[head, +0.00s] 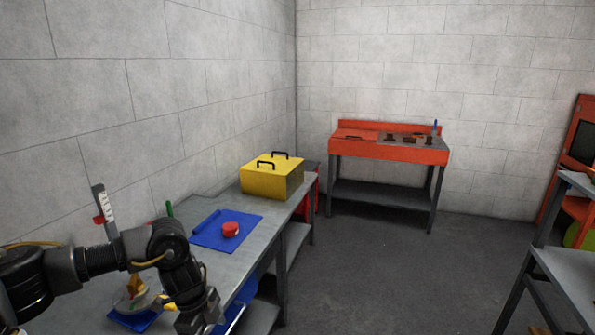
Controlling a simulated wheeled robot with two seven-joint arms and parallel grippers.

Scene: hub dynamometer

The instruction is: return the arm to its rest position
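My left arm (90,262) comes in from the left and reaches over the near end of the grey workbench (190,200). My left gripper (200,318) hangs pointing down at the bottom edge of the head view, close to the bench's front edge. Its fingertips are too dark and too near the frame edge to tell whether they are open or shut. No object shows clearly between them. My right arm and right gripper are not in view.
A blue mat (212,238) with a red round piece (230,229) lies beyond the arm. A yellow box (272,178) stands farther back. A gauge post (104,210) rises behind the arm. A red bench (388,150) stands at the wall. The floor (390,270) is clear.

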